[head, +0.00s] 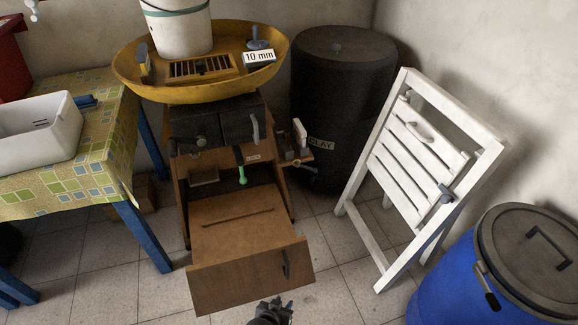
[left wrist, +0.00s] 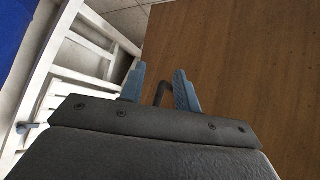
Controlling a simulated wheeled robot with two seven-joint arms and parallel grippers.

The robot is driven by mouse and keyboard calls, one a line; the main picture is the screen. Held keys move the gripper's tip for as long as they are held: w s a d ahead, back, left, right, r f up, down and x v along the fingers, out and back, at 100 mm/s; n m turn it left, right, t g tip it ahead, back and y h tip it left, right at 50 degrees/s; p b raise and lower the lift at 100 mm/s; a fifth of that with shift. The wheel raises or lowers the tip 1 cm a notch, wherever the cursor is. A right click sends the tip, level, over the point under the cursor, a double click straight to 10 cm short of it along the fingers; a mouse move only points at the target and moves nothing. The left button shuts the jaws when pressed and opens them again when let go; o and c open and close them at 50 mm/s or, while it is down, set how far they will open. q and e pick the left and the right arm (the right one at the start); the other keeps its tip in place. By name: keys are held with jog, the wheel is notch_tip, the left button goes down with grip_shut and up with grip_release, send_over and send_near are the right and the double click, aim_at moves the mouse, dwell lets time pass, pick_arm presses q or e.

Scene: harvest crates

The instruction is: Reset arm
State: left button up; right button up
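My left gripper (head: 273,305) is at the bottom middle of the head view, in front of the wooden drawer (head: 236,238), which is pulled out of the cabinet. In the left wrist view the two blue-grey fingers (left wrist: 158,90) stand apart with nothing held. The dark drawer handle (head: 285,263) shows in the gap between them in the left wrist view (left wrist: 161,94). In the head view the gripper looks apart from the handle, below it. My right gripper is in neither view.
A yellow pan (head: 129,76) with a white bucket (head: 183,32) tops the cabinet. A white folding chair (head: 378,180) and blue barrel (head: 450,292) stand right, a dark clay drum (head: 343,100) behind. A table (head: 112,140) with a white crate (head: 30,155) stands left.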

pick_arm(q)
jog(key=s+a+r+g+p, duration=0.2)
jog(key=s+a+r, duration=0.2)
jog(key=r, duration=0.6)
jog(key=s+a+r+g+y+p, duration=0.1)
jog(key=s+a+r+g+p, duration=0.1)
jog(key=s+r, duration=0.5)
jog(key=s+a+r+g+y+p, duration=0.1)
jog(key=s+a+r, duration=0.4)
jog(key=r, duration=0.7)
jog(key=g+p, duration=0.1)
jog(key=p, duration=0.1)
jog(key=shift+s+a+r+n+p, duration=0.3)
jog(key=shift+s+a+r+n, duration=0.05)
jog(key=shift+s+a+n, duration=0.05)
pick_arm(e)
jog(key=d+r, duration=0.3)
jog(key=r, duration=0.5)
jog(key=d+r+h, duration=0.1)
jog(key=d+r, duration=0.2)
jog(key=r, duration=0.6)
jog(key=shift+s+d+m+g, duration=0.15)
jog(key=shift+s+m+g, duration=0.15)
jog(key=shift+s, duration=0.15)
